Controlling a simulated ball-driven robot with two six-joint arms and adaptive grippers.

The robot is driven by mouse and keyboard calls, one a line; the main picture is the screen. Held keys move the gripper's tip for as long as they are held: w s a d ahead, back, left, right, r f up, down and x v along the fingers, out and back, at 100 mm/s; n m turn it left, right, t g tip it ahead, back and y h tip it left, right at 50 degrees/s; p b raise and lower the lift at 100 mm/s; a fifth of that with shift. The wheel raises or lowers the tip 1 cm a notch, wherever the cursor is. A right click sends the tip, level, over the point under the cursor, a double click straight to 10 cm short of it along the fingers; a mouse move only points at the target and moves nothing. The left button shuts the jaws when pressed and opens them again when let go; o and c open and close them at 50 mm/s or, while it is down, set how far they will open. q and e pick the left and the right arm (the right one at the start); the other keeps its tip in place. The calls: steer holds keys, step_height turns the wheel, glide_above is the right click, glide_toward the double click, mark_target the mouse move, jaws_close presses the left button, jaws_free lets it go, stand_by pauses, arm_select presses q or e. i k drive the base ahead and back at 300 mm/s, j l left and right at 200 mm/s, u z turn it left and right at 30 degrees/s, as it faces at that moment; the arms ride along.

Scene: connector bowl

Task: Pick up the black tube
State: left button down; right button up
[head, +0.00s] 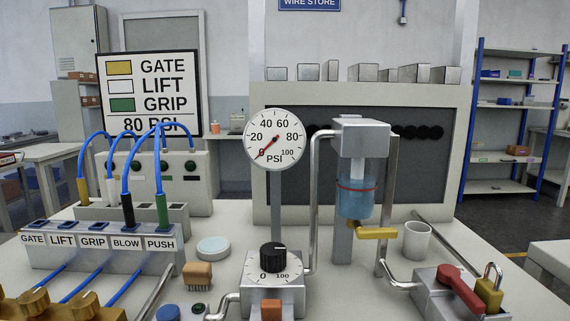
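The block carries the labels GATE, LIFT, GRIP, BLOW and PUSH, with dark sockets on top. Neither of my grippers is in view.
A pressure gauge (275,139) on a post, its needle near 0, stands above a regulator (274,278). A brush (197,275) and a round pale disc (213,248) lie right of the block. Brass fittings (35,301) crowd the front left. A cup (417,240) stands right.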

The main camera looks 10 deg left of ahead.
mark_target(126, 201)
steer(key=u, duration=1.3)
steer(key=j, duration=0.15)
